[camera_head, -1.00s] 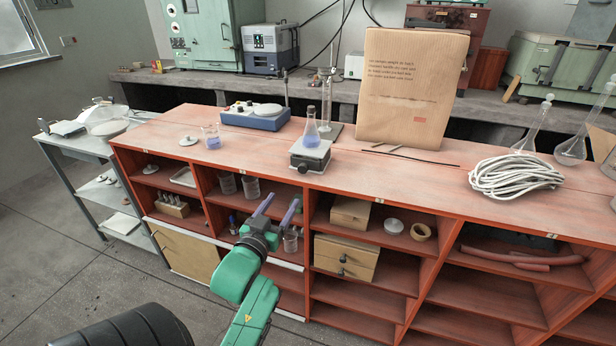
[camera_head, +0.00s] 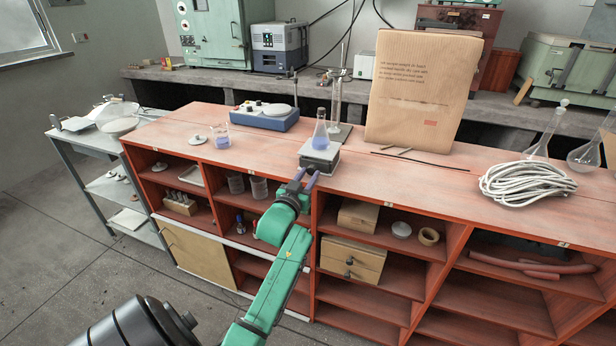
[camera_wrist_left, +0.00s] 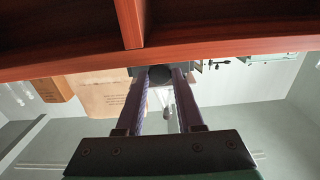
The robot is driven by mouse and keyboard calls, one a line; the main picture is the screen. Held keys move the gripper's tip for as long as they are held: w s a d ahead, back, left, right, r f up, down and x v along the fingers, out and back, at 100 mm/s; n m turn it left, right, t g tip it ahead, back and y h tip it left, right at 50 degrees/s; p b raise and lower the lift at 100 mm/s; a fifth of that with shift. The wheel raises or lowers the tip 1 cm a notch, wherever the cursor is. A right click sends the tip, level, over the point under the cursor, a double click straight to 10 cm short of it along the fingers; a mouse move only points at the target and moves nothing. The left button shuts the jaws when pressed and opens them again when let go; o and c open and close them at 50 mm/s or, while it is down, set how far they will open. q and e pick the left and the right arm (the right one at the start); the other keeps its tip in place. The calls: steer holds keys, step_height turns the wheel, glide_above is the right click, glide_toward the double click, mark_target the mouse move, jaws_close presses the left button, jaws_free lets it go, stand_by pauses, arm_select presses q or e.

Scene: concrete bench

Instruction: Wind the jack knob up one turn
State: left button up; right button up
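In the head view the fingers largely hide the knob. My right gripper is not in view.
A beaker (camera_head: 222,136) and a blue stirrer (camera_head: 264,117) stand left of the jack. A stand with a cylinder (camera_head: 336,103) and a large brown package (camera_head: 424,92) are behind it. Coiled white cable (camera_head: 526,181) lies at right. Shelves open below the bench edge.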

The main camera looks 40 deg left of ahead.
arm_select(q)
jaws_close()
steer(key=shift+m+p, duration=0.45)
steer(key=shift+m, duration=2.65)
steer(key=o, duration=0.8)
jaws_free()
